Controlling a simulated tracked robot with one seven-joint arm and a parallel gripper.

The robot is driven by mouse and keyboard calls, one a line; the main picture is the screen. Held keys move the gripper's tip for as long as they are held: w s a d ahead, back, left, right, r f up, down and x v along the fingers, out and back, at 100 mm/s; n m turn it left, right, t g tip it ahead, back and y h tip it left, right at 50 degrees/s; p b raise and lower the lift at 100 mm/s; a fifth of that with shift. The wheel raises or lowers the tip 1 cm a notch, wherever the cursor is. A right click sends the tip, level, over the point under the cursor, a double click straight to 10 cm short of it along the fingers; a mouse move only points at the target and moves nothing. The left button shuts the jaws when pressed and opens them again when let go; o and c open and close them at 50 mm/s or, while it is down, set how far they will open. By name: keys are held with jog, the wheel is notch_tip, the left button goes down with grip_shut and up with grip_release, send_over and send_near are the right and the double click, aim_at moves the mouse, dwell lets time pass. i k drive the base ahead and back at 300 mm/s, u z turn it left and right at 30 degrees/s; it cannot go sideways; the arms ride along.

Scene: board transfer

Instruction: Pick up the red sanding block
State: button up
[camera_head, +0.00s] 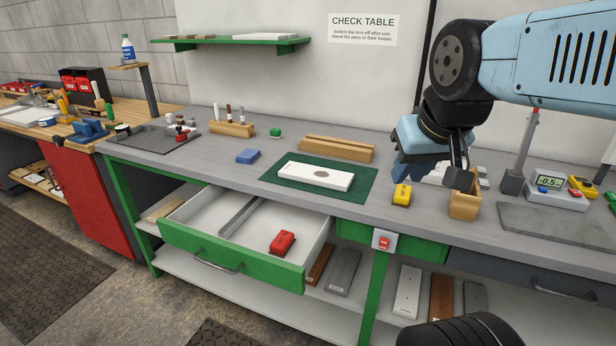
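The red sanding block (282,242) lies in the right compartment of the open green drawer (232,257), below the tabletop. A grey divider (240,214) runs front to back inside the drawer, left of the block. My gripper (432,182) hangs above the right part of the table, well to the right of the drawer and higher than it. Its dark fingers look spread apart, with nothing visible held between them.
A white board (316,176) lies on a green mat (362,190) behind the drawer. A blue block (248,156) lies left of the mat. A wooden holder (464,206) stands near my gripper.

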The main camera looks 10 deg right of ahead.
aim_at(282, 244)
jog(key=z, duration=0.75)
jog(key=k, duration=1.15)
jog(key=u, duration=0.9)
jog(key=i, duration=1)
